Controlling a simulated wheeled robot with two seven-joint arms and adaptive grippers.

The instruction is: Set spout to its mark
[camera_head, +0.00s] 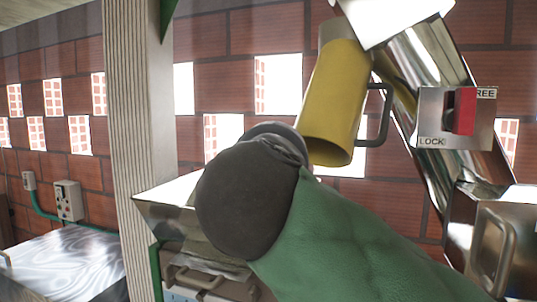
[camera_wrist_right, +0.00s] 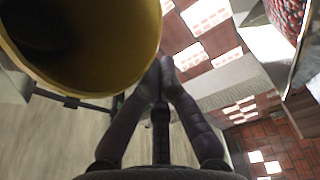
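The spout (camera_head: 335,95) is a yellow tube, tilted, with its open lower end facing down. A dark grey handle (camera_head: 386,118) sticks out from its right side. In the right wrist view the spout's round mouth (camera_wrist_right: 80,45) fills the upper left, with the handle (camera_wrist_right: 70,100) below it. My right gripper (camera_wrist_right: 161,68) has its fingertips together beside the spout's rim, with nothing seen between them. Whether it touches the rim is unclear. In the head view my dark wrist and green arm hide it. I cannot make out a mark. My left gripper is not in view.
A metal plate (camera_head: 430,130) labelled FREE and LOCK carries a red lever (camera_head: 465,111), right of the spout. A shiny metal chute (camera_head: 425,55) slopes behind the spout. A ribbed pale post (camera_head: 140,130) stands left. A metal box with a handle (camera_head: 500,240) is at lower right.

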